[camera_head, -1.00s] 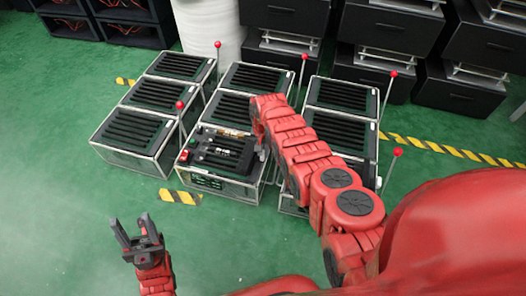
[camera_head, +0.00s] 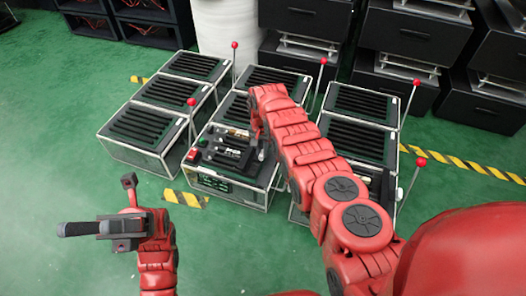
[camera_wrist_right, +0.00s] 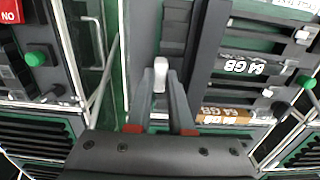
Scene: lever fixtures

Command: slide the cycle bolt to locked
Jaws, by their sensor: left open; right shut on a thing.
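The cycle bolt is on the front middle unit (camera_head: 230,185). In the right wrist view a pale upright knob (camera_wrist_right: 160,74), which looks like the bolt's handle, stands between the two fingers of my right gripper (camera_wrist_right: 161,98). Those fingers are shut on it. In the head view my right gripper (camera_head: 264,148) is at the right side of that unit's top, partly hidden by my own red arm. My left gripper (camera_head: 100,208) is open and empty above the green floor, at the lower left.
Slotted glass-sided units (camera_head: 140,125) stand in rows around the middle one. Thin rods with red balls (camera_head: 192,102) rise beside them. In the wrist view a green button (camera_wrist_right: 37,56) and memory modules marked 64 GB (camera_wrist_right: 244,66) are close by. The left floor is clear.

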